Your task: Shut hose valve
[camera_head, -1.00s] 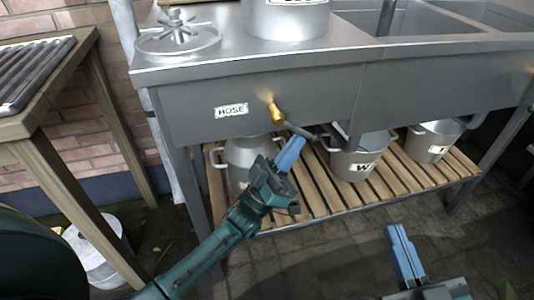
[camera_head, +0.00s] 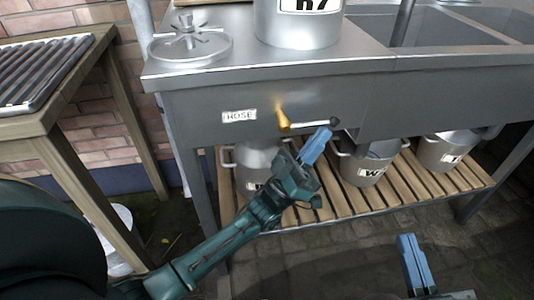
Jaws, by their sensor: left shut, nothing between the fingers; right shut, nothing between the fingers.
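The hose valve (camera_head: 283,119) is a brass fitting on the sink unit's front panel, right of the HOSE label (camera_head: 239,116). Its thin metal lever (camera_head: 312,123) points right, nearly level, and ends in a dark tip. My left gripper (camera_head: 318,145) is shut and empty. Its blue fingers are just below the lever's outer part; I cannot tell whether they touch it. My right gripper (camera_head: 414,262) is shut and empty, low in the view over the paved floor, well away from the valve.
Pots, including one marked W (camera_head: 364,166), stand on the slatted shelf (camera_head: 306,215) below. A wooden table (camera_head: 45,115) stands at left.

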